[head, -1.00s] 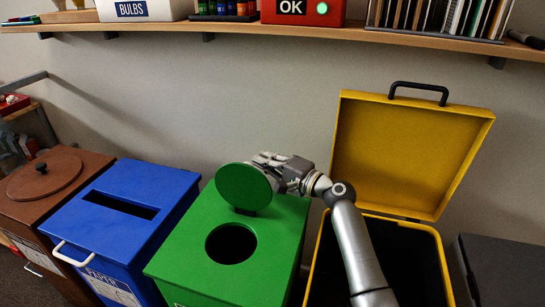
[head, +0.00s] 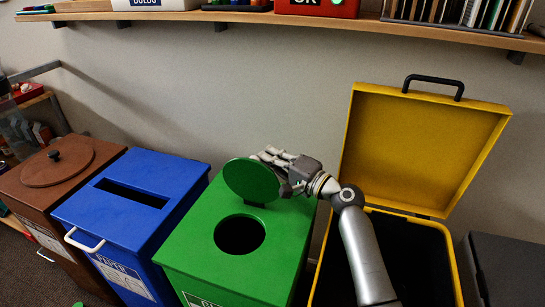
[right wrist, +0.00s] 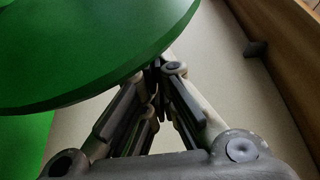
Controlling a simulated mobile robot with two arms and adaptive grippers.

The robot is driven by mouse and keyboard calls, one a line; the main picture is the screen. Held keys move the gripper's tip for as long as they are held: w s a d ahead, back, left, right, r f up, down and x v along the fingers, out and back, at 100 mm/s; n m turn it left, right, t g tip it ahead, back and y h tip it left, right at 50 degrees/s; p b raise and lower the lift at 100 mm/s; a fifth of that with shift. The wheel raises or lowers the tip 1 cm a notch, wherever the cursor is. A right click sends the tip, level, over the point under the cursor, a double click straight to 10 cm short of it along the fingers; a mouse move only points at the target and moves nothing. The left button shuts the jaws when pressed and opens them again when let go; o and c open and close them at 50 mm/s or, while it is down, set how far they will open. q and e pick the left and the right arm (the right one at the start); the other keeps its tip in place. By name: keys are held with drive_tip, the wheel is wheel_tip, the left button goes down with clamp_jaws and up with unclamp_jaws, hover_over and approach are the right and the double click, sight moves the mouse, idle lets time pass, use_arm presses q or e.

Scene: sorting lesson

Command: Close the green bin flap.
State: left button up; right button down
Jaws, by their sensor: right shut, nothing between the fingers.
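The green bin (head: 200,245) has a round hole (head: 240,234) in its top. Its round green flap (head: 251,180) stands raised behind the hole, which is uncovered. My right gripper (head: 266,155) is shut and empty, just behind the flap at its upper right edge. In the right wrist view the flap (right wrist: 90,45) fills the upper left, and the shut fingers (right wrist: 158,65) reach up close behind its rim. I cannot tell whether they touch it. My left gripper is not in view.
A blue bin (head: 125,215) with a slot and a brown bin (head: 45,190) stand to the left. A yellow bin with its lid (head: 420,150) open stands to the right, under my right arm. A shelf (head: 200,16) runs along the wall above.

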sight(267, 171)
drive_tip(key=shift+n+y, duration=0.3)
drive_tip(key=shift+n, duration=0.6)
drive_tip(key=s, duration=0.1)
drive_tip(key=s+a, duration=0.1)
drive_tip(key=s, duration=0.1)
drive_tip(key=s+a+b, duration=0.1)
drive_tip(key=s, duration=0.1)
drive_tip(key=shift+s+a+r, duration=0.1)
drive_tip(key=shift+s+r, duration=0.1)
drive_tip(key=shift+r, duration=0.1)
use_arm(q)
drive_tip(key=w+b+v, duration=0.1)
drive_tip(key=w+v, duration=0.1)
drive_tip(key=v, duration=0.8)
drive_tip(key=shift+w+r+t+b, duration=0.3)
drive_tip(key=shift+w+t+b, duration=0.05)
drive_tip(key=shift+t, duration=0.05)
use_arm(e)
drive_tip(key=s+a+f, duration=0.4)
drive_tip(key=s+f, duration=0.3)
drive_tip(key=s, duration=0.4)
drive_tip(key=shift+a+f, duration=0.2)
drive_tip(key=shift+a, duration=0.1)
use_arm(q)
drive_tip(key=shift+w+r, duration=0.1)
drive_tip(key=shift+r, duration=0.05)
use_arm(e)
drive_tip(key=shift+r, duration=0.1)
